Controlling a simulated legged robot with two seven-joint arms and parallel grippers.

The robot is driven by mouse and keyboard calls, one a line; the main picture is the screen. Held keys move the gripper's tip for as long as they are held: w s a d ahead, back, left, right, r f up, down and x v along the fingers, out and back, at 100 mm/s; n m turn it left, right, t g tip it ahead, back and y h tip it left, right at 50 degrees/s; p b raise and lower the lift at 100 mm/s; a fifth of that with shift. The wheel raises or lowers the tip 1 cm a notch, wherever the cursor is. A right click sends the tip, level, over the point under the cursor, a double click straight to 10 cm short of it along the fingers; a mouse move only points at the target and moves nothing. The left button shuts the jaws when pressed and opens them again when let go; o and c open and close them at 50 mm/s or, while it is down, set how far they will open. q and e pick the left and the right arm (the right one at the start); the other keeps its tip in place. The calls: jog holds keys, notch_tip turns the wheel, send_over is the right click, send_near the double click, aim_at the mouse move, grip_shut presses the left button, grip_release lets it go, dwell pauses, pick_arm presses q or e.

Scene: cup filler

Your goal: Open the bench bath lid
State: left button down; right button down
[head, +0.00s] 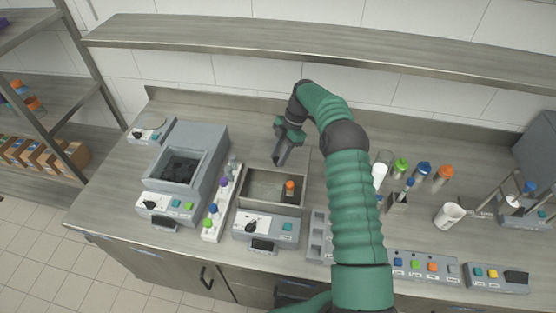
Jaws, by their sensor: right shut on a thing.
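The bench bath, as I take it, is the grey box (268,225) in the middle of the counter, with a knob and a teal button on its front. Its basin shows open from above, with an orange-capped item (290,187) at its right side. My right gripper (281,158) is at the basin's back edge, pointing down, and is shut on what appears to be the lid's edge or handle. The lid itself is hard to make out; it seems raised at the back, partly hidden by my gripper and arm. My left gripper is not in view.
Left of the bath stand a rack of colored-cap bottles (216,208) and another grey bath (171,200) with dark contents. Right of my arm are capped bottles (421,173), a white cup (449,215) and button panels (428,266). A shelf (300,45) runs above the counter.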

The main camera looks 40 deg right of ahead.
jog(key=shift+a, duration=0.2)
jog(key=c, duration=1.4)
grip_release()
jog(key=o, duration=0.3)
jog(key=shift+d, duration=0.15)
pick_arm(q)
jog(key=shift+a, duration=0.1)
pick_arm(e)
jog(key=shift+d, duration=0.1)
